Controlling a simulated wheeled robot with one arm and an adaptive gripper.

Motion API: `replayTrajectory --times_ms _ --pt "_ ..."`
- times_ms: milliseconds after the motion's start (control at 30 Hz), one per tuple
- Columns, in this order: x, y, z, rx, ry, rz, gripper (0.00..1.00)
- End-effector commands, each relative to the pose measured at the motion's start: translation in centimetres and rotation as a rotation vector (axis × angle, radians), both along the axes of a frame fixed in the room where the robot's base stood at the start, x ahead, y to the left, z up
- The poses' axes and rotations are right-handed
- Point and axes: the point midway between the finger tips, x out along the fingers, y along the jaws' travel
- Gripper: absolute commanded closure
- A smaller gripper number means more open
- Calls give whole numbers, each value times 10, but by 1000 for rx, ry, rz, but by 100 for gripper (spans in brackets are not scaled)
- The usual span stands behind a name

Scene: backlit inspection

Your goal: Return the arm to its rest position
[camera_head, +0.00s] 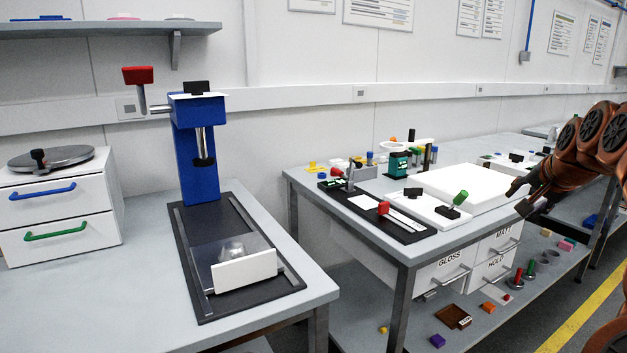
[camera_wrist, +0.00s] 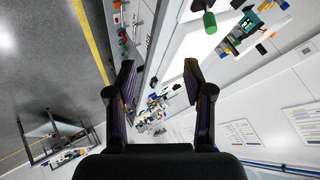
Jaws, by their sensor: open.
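My copper-coloured arm comes in from the right edge in the head view. Its gripper (camera_head: 521,197) hangs over the right end of the white panel (camera_head: 462,187) on the middle bench. In the wrist view my gripper (camera_wrist: 158,75) shows two dark fingers spread wide apart with nothing between them. The bench with its small items lies beyond the fingers there, tilted in the picture. Part of the white panel is hidden behind the gripper in the head view.
A blue press (camera_head: 197,150) stands on the left bench beside a white drawer unit (camera_head: 60,207). A green-handled lever (camera_head: 459,198) and a red-handled one (camera_head: 384,207) stand on the middle bench. Posters (camera_head: 378,12) hang on the wall. The floor (camera_head: 550,325) is clear by a yellow line.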

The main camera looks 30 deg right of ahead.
Motion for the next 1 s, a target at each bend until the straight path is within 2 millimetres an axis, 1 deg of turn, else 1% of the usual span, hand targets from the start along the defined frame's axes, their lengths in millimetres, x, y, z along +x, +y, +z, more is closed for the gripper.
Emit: replayTrajectory --times_ms 167,267,367,467,567,667,700,767,800,867,900,967,1000 --pt "20 26 -6 1 32 72 48" --pt "34 45 -11 4 55 125 48" --pt "50 69 -17 5 82 186 48" --pt "66 99 -24 3 117 261 48" --pt "83 141 -36 4 164 363 48" --pt "98 196 -54 3 234 494 48" --pt "101 219 -63 4 266 549 48" --pt "104 253 -77 3 315 629 48" --pt "102 276 -87 6 349 683 48" --pt "98 309 -101 3 401 762 48" --pt "92 331 -113 6 439 815 48" --pt "81 362 -129 9 498 891 48" --pt "71 382 -142 12 541 943 48"
